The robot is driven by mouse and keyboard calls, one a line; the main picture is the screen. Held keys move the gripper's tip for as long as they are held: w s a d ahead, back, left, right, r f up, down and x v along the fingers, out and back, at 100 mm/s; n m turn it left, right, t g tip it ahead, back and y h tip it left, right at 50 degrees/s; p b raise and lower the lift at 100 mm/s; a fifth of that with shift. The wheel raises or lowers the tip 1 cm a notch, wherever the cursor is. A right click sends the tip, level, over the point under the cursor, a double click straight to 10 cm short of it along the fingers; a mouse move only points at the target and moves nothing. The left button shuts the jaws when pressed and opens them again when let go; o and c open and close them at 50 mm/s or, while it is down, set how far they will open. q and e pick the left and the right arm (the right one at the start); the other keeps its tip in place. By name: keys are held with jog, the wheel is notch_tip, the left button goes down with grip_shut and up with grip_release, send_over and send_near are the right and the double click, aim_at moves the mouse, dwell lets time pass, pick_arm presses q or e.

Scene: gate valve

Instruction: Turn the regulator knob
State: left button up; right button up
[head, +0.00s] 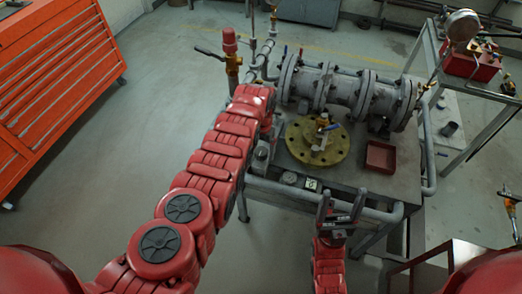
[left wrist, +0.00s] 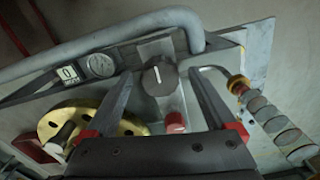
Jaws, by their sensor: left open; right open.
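The regulator knob (left wrist: 157,77) is dark grey and round with a white pointer line, on a grey plate in the left wrist view. My left gripper (left wrist: 162,74) is open and empty, its two dark fingers on either side of the knob in the picture. I see no clear contact; the remaining gap is hard to judge. In the head view my left arm reaches to the table's left part, and its gripper is largely hidden by the arm. My right gripper (head: 341,206) is open and empty in front of the table's front edge.
A round dial (left wrist: 101,65) and a display reading 0 (left wrist: 69,73) sit beside the knob. A grey pipe (left wrist: 120,34) runs along the edge. A brass flange (head: 329,146), a flanged grey pipe (head: 342,86) and a red tray (head: 380,157) occupy the table.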

dwell(0.3)
pick_arm(q)
jog(key=c, duration=1.4)
jog(key=shift+o, duration=0.2)
jog(key=shift+m, duration=0.8)
jog(key=shift+f, duration=0.1)
jog(key=o, duration=1.4)
jog(key=shift+c, duration=0.2)
